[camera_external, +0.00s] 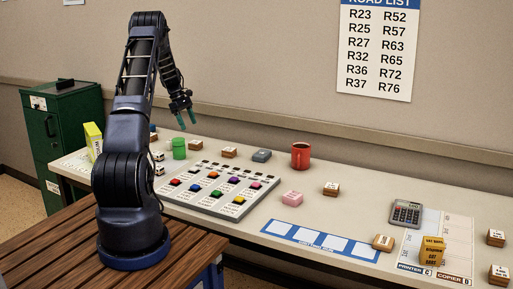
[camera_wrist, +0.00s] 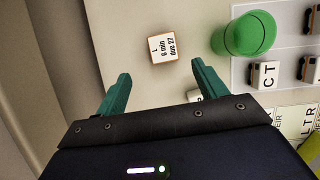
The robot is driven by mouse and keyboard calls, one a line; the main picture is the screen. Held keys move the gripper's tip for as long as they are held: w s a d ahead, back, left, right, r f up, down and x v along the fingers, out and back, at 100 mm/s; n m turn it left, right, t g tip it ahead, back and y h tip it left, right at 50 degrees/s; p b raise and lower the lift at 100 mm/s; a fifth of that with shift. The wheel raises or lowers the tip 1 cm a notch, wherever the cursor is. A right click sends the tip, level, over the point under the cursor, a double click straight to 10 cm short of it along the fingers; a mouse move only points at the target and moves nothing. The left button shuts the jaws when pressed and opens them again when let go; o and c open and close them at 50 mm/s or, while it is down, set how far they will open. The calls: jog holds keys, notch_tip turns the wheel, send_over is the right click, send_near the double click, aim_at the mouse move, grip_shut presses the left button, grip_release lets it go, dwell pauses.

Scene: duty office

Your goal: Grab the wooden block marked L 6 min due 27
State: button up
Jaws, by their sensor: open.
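The wooden block marked L 6 min due 27 (camera_wrist: 164,47) lies on the table with its printed face up, ahead of my fingertips in the wrist view. In the external view it appears to be the small block (camera_external: 195,145) just right of the green cup; its print is unreadable there. My gripper (camera_external: 187,121) is open and empty, pointing down above the table near the cup.
The green cup (camera_wrist: 243,35) stands close beside the block. The wall runs behind the table. A button panel (camera_external: 215,190), a red mug (camera_external: 301,155) and a grey object (camera_external: 262,156) are also on the table.

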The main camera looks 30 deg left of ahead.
aim_at(196, 142)
jog(key=x, duration=0.8)
jog(key=shift+s+d+f, duration=0.25)
jog(key=shift+s+f, duration=0.05)
jog(key=shift+f, duration=0.05)
jog(key=c, duration=1.1)
jog(key=shift+r, duration=0.15)
